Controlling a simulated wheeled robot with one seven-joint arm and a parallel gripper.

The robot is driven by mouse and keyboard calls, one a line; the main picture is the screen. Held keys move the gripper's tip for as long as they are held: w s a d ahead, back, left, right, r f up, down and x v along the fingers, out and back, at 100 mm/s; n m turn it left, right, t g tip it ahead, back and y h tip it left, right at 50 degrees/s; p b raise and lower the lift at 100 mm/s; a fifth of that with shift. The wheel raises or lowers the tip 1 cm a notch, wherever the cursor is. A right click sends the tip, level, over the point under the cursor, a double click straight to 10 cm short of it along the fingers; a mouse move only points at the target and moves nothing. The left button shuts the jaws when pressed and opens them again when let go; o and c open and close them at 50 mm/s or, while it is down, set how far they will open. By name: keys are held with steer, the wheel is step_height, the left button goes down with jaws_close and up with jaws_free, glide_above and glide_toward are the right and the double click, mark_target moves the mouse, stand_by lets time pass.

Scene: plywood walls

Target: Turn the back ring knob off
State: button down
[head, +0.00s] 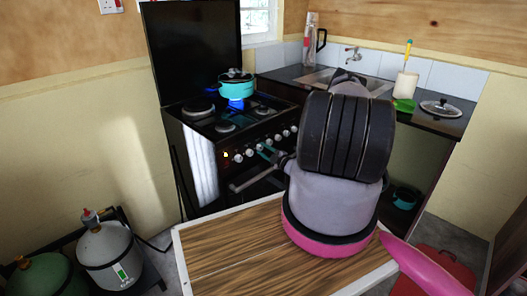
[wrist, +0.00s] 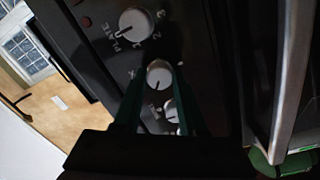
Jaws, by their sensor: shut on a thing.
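The black stove (head: 195,140) has a row of white knobs along its front edge. My gripper (head: 265,150) is at the middle of this row, with its teal fingers partly hidden by my arm. In the wrist view, a white round knob (wrist: 158,75) sits between the tips of my gripper (wrist: 158,80), which is shut on it. Its pointer mark slants down. I cannot tell from its label which ring it serves. A larger white knob (wrist: 136,24) is above it, and another knob (wrist: 171,108) is partly hidden between the fingers. A turquoise pot (head: 236,88) stands on a back ring, with a blue glow beneath it.
The oven handle (head: 255,178) runs below the knobs. A wooden-topped table (head: 235,245) stands in front of the stove. Gas cylinders (head: 108,250) stand at the left. The counter (head: 440,122) at the right holds a pot lid (head: 441,107).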

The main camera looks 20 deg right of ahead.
steer(key=m, duration=0.5)
steer(key=shift+d+m, duration=0.1)
steer(key=shift+m, duration=0.3)
steer(key=shift+s+m, duration=0.1)
steer(key=shift+m, duration=2.1)
steer(key=shift+f, duration=0.1)
steer(key=shift+c, duration=2.3)
jaws_free()
steer(key=v, duration=1)
steer(key=shift+s, duration=0.35)
